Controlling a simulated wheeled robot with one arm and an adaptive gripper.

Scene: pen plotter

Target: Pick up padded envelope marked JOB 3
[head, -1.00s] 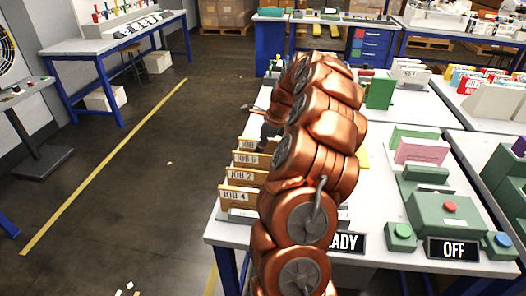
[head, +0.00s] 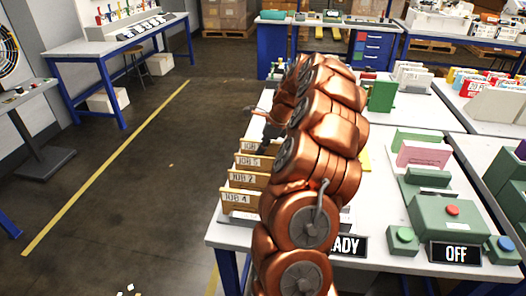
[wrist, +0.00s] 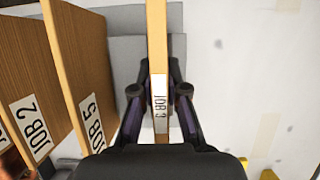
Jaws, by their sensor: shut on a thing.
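The JOB 3 envelope (wrist: 157,45) shows in the wrist view as a narrow tan upright slab, seen nearly edge-on, with a white label. My gripper (wrist: 158,72) has one dark finger on each side of it and is shut on it. In the head view its label (head: 250,146) is only partly readable, and my copper arm hides most of the gripper. The JOB 5 envelope (wrist: 82,60) and JOB 2 envelope (wrist: 28,75) stand to its left in the wrist view, apart from my fingers. Whether the held envelope clears its holder cannot be told.
The JOB 4 envelope (head: 240,208) stands at the near end of the row, close to the white table's (head: 225,236) left edge. The floor at left is open.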

